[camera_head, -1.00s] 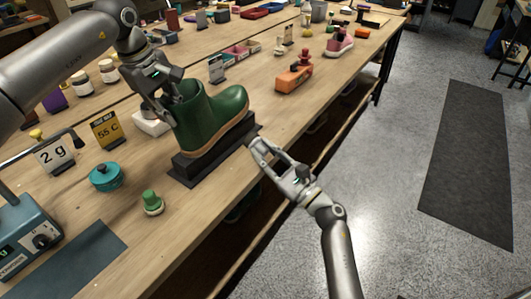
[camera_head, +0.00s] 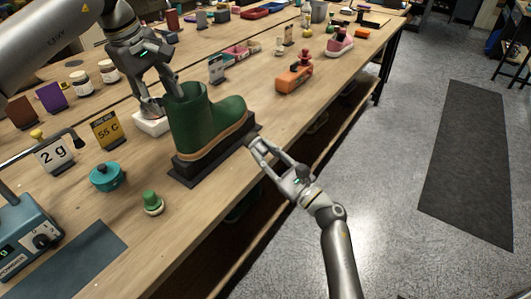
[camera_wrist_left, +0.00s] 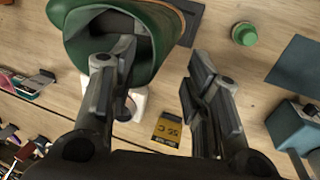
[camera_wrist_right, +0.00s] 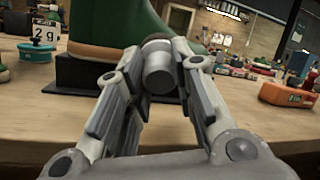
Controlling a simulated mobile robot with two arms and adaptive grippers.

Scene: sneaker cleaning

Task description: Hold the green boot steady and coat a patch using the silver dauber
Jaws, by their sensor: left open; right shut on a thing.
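The green boot (camera_head: 205,130) stands upright on a black stand (camera_head: 185,175) near the table's front edge, toe to the right. My left gripper (camera_head: 162,102) is open at the boot's shaft, on its far left side. In the left wrist view, one finger overlaps the boot's opening (camera_wrist_left: 110,22) and the other is clear of it; I cannot tell whether either touches. My right gripper (camera_head: 260,157) is low at the front edge by the boot. In the right wrist view it is shut on the silver dauber (camera_wrist_right: 160,72), whose dark tip overlaps the boot's sole region; contact is unclear.
A teal pot (camera_head: 106,178), a green-topped bottle (camera_head: 152,203), and signs reading 2 g (camera_head: 55,155) and 55 C (camera_head: 106,131) stand left of the boot. A white block (camera_head: 152,124) is behind it. An orange item (camera_head: 294,78) stands to the right. Bare table lies between.

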